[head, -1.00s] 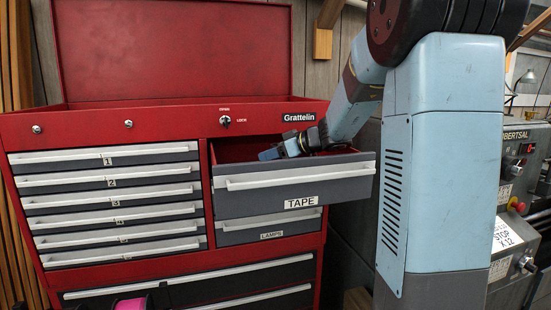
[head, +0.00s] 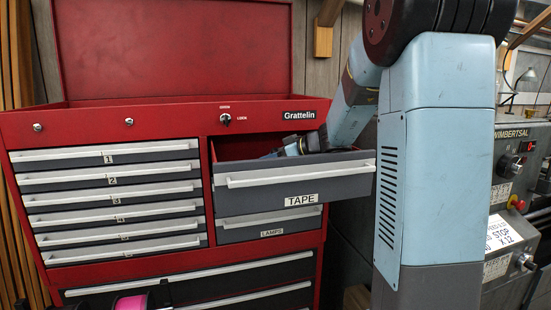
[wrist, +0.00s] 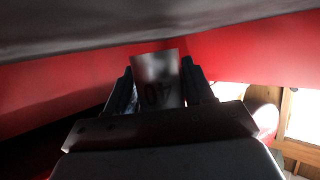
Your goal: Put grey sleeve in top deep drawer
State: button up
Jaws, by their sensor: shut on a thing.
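The top deep drawer (head: 300,178), labelled TAPE, is pulled out at the upper right of the red chest. My gripper (head: 272,153) is inside it, with its lower part hidden behind the drawer front. In the wrist view, my gripper (wrist: 160,95) is shut on the grey sleeve (wrist: 157,72), which shows a dark upside-down marking like "40" between the two fingers. The sleeve cannot be seen in the head view. I cannot tell whether it touches the drawer floor.
The red chest (head: 205,128) has several shut shallow drawers (head: 110,178) at left and a shut LAMPS drawer (head: 268,226) below the open one. Its lid (head: 175,50) stands raised behind. A grey machine (head: 515,190) stands at right. A pink spool (head: 130,304) is at the bottom.

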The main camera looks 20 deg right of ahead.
jog(key=o, duration=1.3)
jog(key=shift+s+f, duration=0.1)
jog(key=shift+f, duration=0.25)
jog(key=shift+c, duration=0.2)
jog(key=shift+r, duration=0.15)
jog(key=shift+r, duration=0.3)
jog(key=v, duration=0.7)
jog(key=shift+d+r, duration=0.2)
jog(key=shift+r, duration=0.25)
